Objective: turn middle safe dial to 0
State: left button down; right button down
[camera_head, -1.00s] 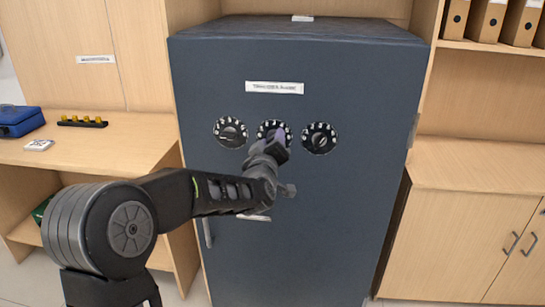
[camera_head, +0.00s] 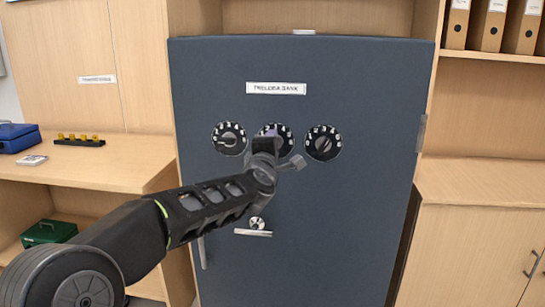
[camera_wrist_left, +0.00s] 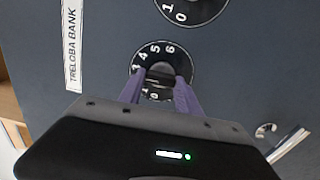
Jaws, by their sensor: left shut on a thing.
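The dark blue-grey safe (camera_head: 345,215) stands straight ahead with a row of three black dials with white numbers. The middle dial (camera_head: 286,131) is partly hidden by my left gripper (camera_head: 268,140). In the left wrist view the purple fingers (camera_wrist_left: 160,88) are shut on the knob of the middle dial (camera_wrist_left: 163,53), one finger on each side. The digits 4, 5 and 6 show on its far rim; its pointer cannot be read. The left dial (camera_head: 229,138) and right dial (camera_head: 323,143) are untouched. My right gripper is not in view.
A label (camera_head: 276,88) is above the dials. A handle (camera_head: 253,232) and keyhole are below them. Wooden shelves flank the safe, with a blue box (camera_head: 18,137) and a green box (camera_head: 48,232) at left. Binders (camera_head: 488,25) stand at upper right.

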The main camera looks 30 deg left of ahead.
pick_arm(q)
jog(key=n+b, duration=0.3)
jog(key=n, duration=0.2)
jog(key=n+b, duration=0.3)
jog(key=n, duration=0.3)
jog(key=n+b, duration=0.4)
jog(key=n, duration=0.2)
jog(key=shift+f, duration=0.4)
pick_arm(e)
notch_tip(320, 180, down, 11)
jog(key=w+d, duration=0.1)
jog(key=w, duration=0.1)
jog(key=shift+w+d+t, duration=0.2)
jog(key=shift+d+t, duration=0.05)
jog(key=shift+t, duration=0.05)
pick_arm(q)
jog(key=shift+d, duration=0.1)
jog(key=c, duration=0.8)
grip_release()
jog(key=shift+r, duration=0.1)
jog(key=shift+c, duration=0.2)
jog(key=v, duration=0.7)
jog(key=shift+s+d, duration=0.15)
jog(key=shift+s, duration=0.2)
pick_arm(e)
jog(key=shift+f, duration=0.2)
